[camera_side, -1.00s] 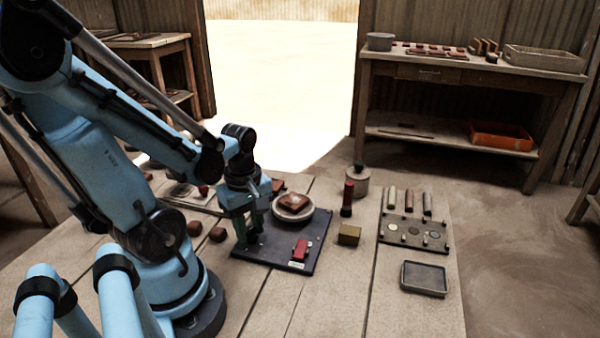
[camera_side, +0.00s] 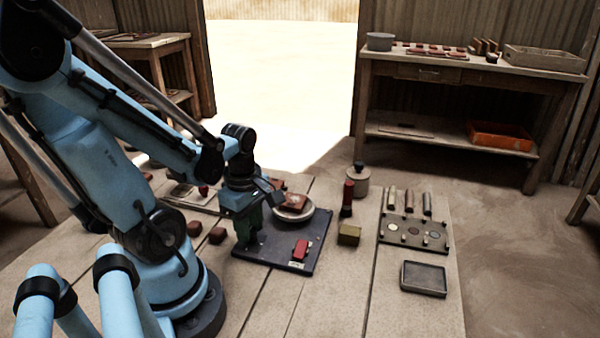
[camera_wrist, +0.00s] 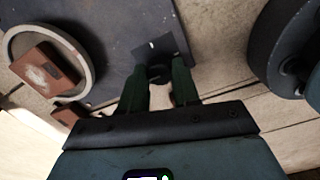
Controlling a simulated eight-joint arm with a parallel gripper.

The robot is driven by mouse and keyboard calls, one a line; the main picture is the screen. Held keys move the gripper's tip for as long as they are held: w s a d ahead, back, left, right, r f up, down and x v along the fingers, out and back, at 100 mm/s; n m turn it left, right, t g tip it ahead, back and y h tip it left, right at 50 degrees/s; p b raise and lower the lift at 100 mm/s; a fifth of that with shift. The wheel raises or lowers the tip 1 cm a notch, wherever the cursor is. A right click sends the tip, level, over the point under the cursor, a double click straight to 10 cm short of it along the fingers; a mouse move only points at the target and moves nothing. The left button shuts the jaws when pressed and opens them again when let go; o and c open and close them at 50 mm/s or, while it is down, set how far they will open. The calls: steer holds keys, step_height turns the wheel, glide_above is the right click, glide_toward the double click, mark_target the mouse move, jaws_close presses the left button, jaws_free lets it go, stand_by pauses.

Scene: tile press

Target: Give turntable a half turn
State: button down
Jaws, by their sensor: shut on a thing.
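The turntable (camera_side: 312,218) is a pale round plate near the back of a dark base board (camera_side: 285,257). A red-brown tile (camera_side: 294,204) with a whitish patch lies on it. My gripper hand partly covers both in the side view. The wrist view shows the turntable (camera_wrist: 86,82) and tile (camera_wrist: 45,70) at upper left. My gripper (camera_side: 248,238) is low over the board's left side, beside the turntable. In the wrist view its green fingers (camera_wrist: 160,88) are shut on a dark round knob (camera_wrist: 160,73), apart from the turntable's rim.
To the right stand an olive block (camera_side: 349,234), a red-topped stamp (camera_side: 347,196), a lidded pot (camera_side: 359,181), a dark rack (camera_side: 413,233) and a shallow tray (camera_side: 424,278). Brown lumps (camera_side: 217,235) lie left.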

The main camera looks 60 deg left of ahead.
steer(key=c, duration=0.8)
jaws_free()
steer(key=shift+r, duration=0.1)
steer(key=shift+r, duration=5.95)
steer(key=w+d+m+t, duration=0.2)
steer(key=w+d+m, duration=0.1)
steer(key=m, duration=0.5)
steer(key=w+d+f+m+t, duration=0.1)
steer(key=w+d+m+t, duration=0.1)
steer(key=w+m, duration=0.3)
steer(key=w+d+m+t, duration=0.3)
steer(key=w+d+m, duration=0.1)
steer(key=m, duration=0.7)
steer(key=shift+d+f, duration=0.15)
steer(key=shift+d, duration=0.3)
